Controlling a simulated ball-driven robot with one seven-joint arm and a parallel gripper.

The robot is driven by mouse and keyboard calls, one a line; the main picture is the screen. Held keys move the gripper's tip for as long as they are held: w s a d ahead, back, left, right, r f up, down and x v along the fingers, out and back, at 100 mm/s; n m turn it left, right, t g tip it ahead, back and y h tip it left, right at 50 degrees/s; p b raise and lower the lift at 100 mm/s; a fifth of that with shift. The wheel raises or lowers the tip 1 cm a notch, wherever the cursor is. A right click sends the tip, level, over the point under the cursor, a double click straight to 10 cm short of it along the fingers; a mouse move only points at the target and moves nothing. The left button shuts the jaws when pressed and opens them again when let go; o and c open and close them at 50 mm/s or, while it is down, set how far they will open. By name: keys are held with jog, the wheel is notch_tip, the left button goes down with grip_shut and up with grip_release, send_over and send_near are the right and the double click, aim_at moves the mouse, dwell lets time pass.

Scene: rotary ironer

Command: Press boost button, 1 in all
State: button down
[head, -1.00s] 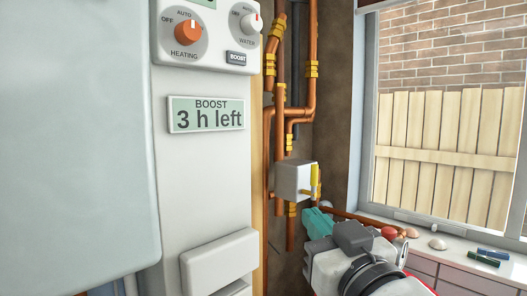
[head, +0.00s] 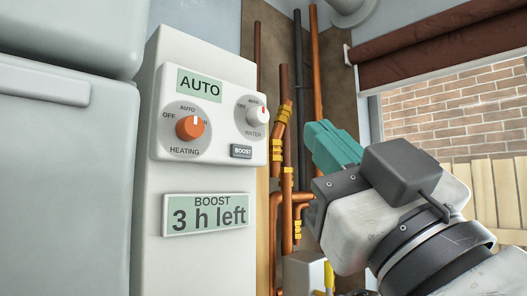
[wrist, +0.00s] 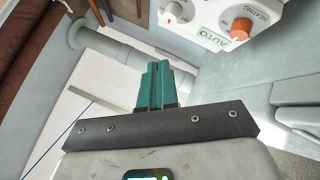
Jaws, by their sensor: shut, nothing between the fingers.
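The boost button (head: 241,151) is a small dark grey key marked BOOST at the lower right of the white control panel (head: 221,89). Below it a green display (head: 206,214) reads "BOOST 3 h left". My gripper (head: 318,140), with teal fingers, is shut and empty. In the head view it is to the right of the button, apart from the panel and in front of the copper pipes. In the wrist view the shut fingers (wrist: 156,72) show, with part of the panel (wrist: 215,18) upside down at the top right. The boost button does not show there.
An orange heating dial (head: 190,128) and a white water dial (head: 252,115) sit near the button. A small screen (head: 200,82) above reads AUTO. Copper pipes (head: 287,205) run behind my gripper. A grey cabinet (head: 66,190) stands at the left. A window is at the right.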

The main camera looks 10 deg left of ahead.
jog(key=shift+w, duration=0.1)
jog(key=shift+w+a+b, duration=0.15)
jog(key=shift+w+a, duration=0.75)
jog(key=shift+a, duration=0.25)
jog(key=shift+w+a+b, duration=0.2)
jog(key=shift+w+a, duration=0.65)
jog(key=shift+a, duration=0.3)
jog(key=shift+w+a+b, duration=0.15)
jog(key=shift+w+a, duration=0.75)
jog(key=shift+a, duration=0.25)
jog(key=shift+a, duration=0.1)
jog(key=shift+w+a, duration=0.25)
jog(key=shift+w+a, duration=0.25)
jog(key=shift+a, duration=0.05)
dwell(0.6)
jog(key=shift+s+d, duration=0.5)
jog(key=shift+d, duration=0.1)
jog(key=shift+s+d+p, duration=0.15)
jog(key=shift+s+d, duration=0.65)
jog(key=shift+d, duration=0.2)
jog(key=shift+s+d+p, duration=0.15)
jog(key=shift+s+d, duration=0.6)
jog(key=shift+d, duration=0.25)
